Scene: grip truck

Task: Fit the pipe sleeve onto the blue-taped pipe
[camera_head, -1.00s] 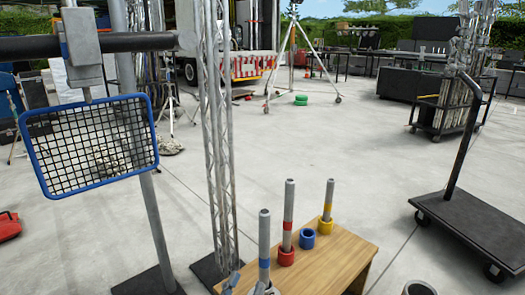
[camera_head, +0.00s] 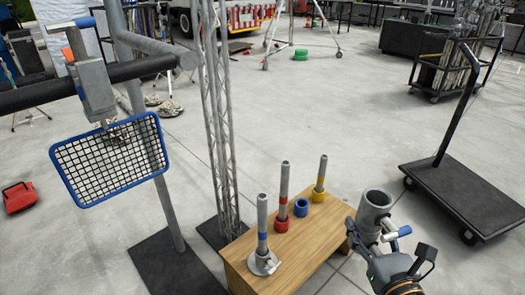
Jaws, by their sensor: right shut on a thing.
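The blue-taped pipe (camera_head: 262,222) stands upright on the wooden table, at its near left end, in a flat grey round base (camera_head: 264,263). My right gripper (camera_head: 373,236) is shut around a wide grey open-topped tube (camera_head: 376,204), apparently the pipe sleeve. It holds the tube tilted, to the right of the table and apart from the pipe. A loose blue ring (camera_head: 301,207) sits on the table between the red-taped pipe (camera_head: 283,192) and the yellow-taped pipe (camera_head: 321,178). My left gripper is not in view.
The red-taped and yellow-taped pipes stand in matching coloured collars on the wooden table (camera_head: 300,240). A truss tower (camera_head: 217,130) and a blue-framed mesh panel (camera_head: 112,160) stand left. A flatbed cart (camera_head: 465,195) is at right. Open floor lies behind the table.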

